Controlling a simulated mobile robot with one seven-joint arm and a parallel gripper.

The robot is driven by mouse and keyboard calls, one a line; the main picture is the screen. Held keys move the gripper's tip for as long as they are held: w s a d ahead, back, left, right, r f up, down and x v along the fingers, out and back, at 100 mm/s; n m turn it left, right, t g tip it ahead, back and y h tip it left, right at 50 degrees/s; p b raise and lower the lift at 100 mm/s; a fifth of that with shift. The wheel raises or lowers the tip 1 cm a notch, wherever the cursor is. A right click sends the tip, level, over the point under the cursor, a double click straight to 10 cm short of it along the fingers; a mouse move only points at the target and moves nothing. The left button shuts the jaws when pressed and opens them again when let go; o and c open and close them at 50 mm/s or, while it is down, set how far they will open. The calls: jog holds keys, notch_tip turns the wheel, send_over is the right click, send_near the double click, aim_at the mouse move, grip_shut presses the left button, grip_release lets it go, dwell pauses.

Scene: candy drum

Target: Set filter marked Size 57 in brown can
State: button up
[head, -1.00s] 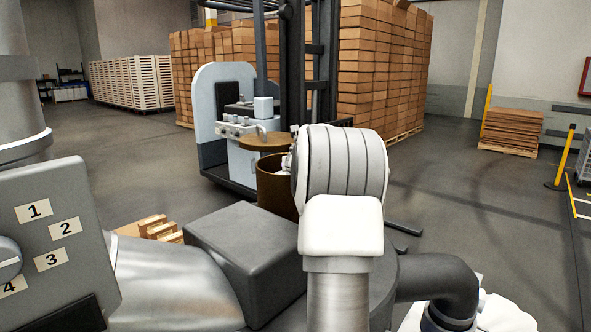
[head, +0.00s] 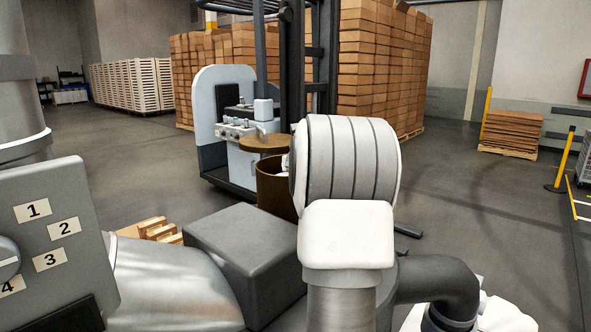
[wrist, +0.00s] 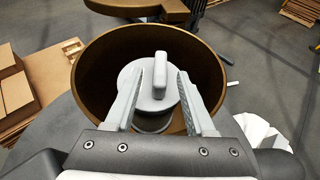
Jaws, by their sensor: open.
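The brown can (wrist: 88,68) stands open under my gripper in the wrist view. In the head view the can (head: 273,192) is partly hidden behind my arm. A round light-grey filter (wrist: 134,72) with an upright grip block shows within the can's rim, over a darker round part. No size marking can be read on it, and I cannot tell what it rests on. My gripper (wrist: 159,75) is open, one finger at each side of the grip block, with a gap on both sides. In the head view my arm hides the fingers.
A round brown lid-like disc (head: 265,144) is behind the can. A grey block (head: 245,250) is in front of it. A pale-blue and dark machine (head: 228,130) stands behind. White crumpled material (wrist: 262,132) lies right of the can. Open floor is at the right.

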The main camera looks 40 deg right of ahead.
jog(key=v, duration=0.8)
jog(key=shift+s+p, duration=0.15)
jog(key=shift+p, duration=0.15)
jog(key=shift+a+r, duration=0.1)
